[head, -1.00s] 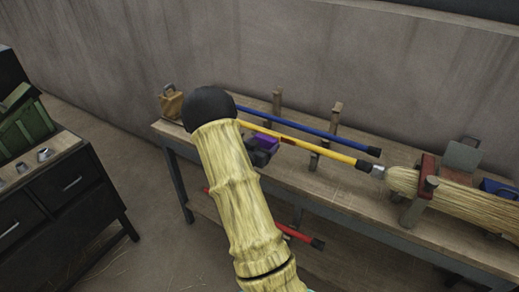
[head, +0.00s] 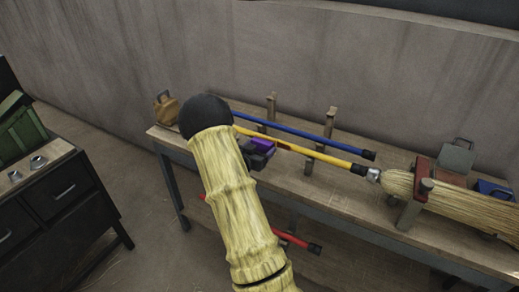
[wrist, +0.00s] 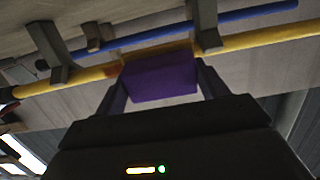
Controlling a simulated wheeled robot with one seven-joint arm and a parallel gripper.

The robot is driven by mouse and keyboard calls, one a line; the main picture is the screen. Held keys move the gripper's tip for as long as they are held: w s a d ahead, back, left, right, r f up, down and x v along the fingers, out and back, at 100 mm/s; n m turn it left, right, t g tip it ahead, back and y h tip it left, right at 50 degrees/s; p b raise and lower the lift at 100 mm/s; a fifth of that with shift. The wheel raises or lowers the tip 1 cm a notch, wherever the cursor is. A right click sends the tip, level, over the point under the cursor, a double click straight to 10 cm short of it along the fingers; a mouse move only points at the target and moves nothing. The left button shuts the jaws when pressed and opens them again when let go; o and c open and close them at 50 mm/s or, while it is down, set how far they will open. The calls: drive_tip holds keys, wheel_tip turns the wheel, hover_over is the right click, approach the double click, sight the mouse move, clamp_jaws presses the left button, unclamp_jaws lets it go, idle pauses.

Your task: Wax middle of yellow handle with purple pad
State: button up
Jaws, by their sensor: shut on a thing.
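A purple pad (wrist: 160,78) is held between the fingers of my gripper (wrist: 160,88). In the head view the pad (head: 264,146) and my gripper (head: 258,155) are partly hidden by my arm. The yellow handle (head: 320,157) belongs to a straw broom (head: 455,201) lying along the bench, and it rests across wooden posts. The pad is at the near side of the handle and overlaps its edge in the wrist view (wrist: 255,40). I cannot tell whether they touch. A reddish patch (wrist: 114,70) shows on the handle just left of the pad.
A blue handle (head: 300,133) lies behind the yellow one. Wooden posts (head: 331,122) stand close by. A red clamp (head: 422,180) is around the broom. A tan container (head: 165,108) stands at the bench's left end. A red handle (head: 295,239) is below the bench top.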

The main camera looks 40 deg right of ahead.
drive_tip(key=shift+w+d+f, duration=0.1)
drive_tip(key=shift+w+d, duration=0.15)
drive_tip(key=shift+d, duration=0.45)
idle(0.3)
